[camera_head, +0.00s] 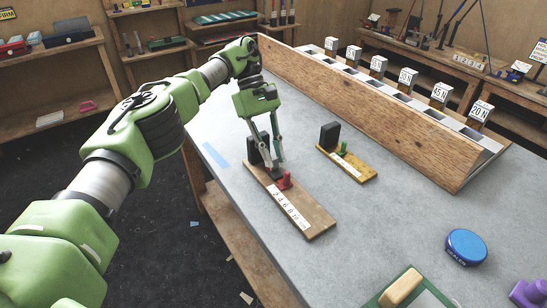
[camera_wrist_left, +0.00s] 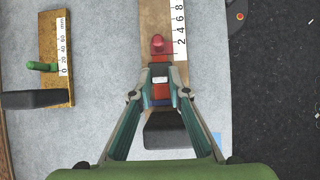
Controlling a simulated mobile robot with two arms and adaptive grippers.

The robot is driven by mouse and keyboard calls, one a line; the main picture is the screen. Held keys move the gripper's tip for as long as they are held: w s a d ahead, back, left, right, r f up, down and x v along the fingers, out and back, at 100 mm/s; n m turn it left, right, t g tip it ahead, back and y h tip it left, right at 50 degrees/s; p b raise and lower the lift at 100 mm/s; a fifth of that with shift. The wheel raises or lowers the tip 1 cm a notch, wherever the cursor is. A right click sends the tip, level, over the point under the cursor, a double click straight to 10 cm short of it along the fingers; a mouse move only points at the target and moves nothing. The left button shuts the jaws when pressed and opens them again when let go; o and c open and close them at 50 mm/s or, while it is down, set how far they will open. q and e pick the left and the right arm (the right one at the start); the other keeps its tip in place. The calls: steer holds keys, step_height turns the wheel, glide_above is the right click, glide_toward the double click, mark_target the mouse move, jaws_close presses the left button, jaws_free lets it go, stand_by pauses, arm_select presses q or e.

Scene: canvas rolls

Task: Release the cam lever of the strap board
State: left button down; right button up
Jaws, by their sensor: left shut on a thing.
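A long wooden board (camera_head: 308,213) with a number scale lies on the grey table; I take it for the strap board. It also shows in the wrist view (camera_wrist_left: 155,14). A red knob (camera_head: 285,181) stands on it, just ahead of my fingertips in the wrist view (camera_wrist_left: 158,44). My left gripper (camera_head: 268,168) reaches down onto the board, its fingers (camera_wrist_left: 161,78) shut on a reddish part between the red knob and a black block (camera_wrist_left: 166,131). The fingers largely hide that part, so its shape and lever angle are unclear. My right gripper is not in view.
A smaller yellow board (camera_head: 355,170) with a green peg and dark block lies to the right. A long wooden rack (camera_head: 350,108) with labelled weights stands behind. A blue round tin (camera_head: 466,246) and a green board (camera_head: 430,297) are near the front. Bare table lies between.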

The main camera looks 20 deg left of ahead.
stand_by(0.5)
arm_select(q)
steer(key=c, duration=1.9)
jaws_free()
